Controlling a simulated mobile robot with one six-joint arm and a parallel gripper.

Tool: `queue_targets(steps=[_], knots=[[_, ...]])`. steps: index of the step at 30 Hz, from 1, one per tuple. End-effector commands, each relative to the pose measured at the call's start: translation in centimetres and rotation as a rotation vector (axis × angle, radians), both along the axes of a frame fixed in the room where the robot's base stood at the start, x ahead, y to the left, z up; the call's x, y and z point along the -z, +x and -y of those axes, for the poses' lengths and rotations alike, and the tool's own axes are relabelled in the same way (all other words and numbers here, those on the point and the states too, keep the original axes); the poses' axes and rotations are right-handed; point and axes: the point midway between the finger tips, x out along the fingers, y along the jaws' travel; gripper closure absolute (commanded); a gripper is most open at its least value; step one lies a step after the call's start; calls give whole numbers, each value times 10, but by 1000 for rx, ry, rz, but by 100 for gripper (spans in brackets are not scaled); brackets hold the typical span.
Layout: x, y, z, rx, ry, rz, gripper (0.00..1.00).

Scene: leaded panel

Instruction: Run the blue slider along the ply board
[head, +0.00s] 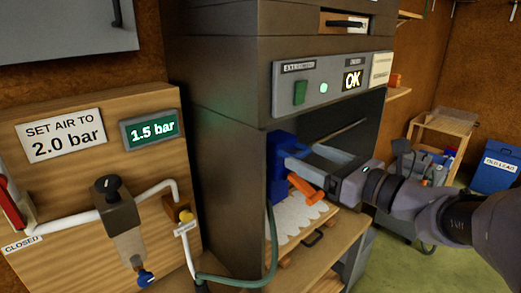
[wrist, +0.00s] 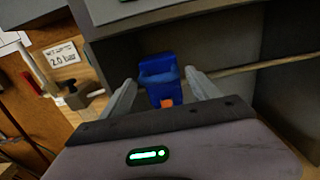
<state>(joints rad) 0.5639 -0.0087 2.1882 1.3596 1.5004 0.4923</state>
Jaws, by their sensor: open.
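A blue block (head: 277,168), which I take as the blue slider, stands at the left side of the dark cabinet's opening. An orange lever-like part (head: 305,188) shows in front of it. In the wrist view the blue block (wrist: 160,72) lies between my two fingers, with the orange part (wrist: 167,103) nearer me. My gripper (head: 311,168) is open, its fingers on either side of the block; I cannot tell whether they touch it. A light wooden board (head: 312,226) lies below, partly under a pale scalloped sheet (head: 291,215); I cannot tell whether it is the ply board.
A green hose (head: 240,281) runs from the left wooden panel (head: 75,178) towards the block. That panel carries a regulator (head: 118,215) and a display (head: 151,129) reading 1.5 bar. The cabinet's control panel (head: 335,82) shows OK. A blue bin (head: 497,172) stands far right.

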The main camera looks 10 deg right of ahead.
Motion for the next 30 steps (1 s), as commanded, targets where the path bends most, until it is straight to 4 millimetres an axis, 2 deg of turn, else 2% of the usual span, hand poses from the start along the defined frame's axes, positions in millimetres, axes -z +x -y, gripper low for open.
queue_targets(steps=[3,9,20,30], knots=[[1,18,-14,-4,-1,0,29],[0,39,-28,-2,-1,1,29],[0,44,-32,0,-1,0,29],[0,44,-32,0,-2,0,94]])
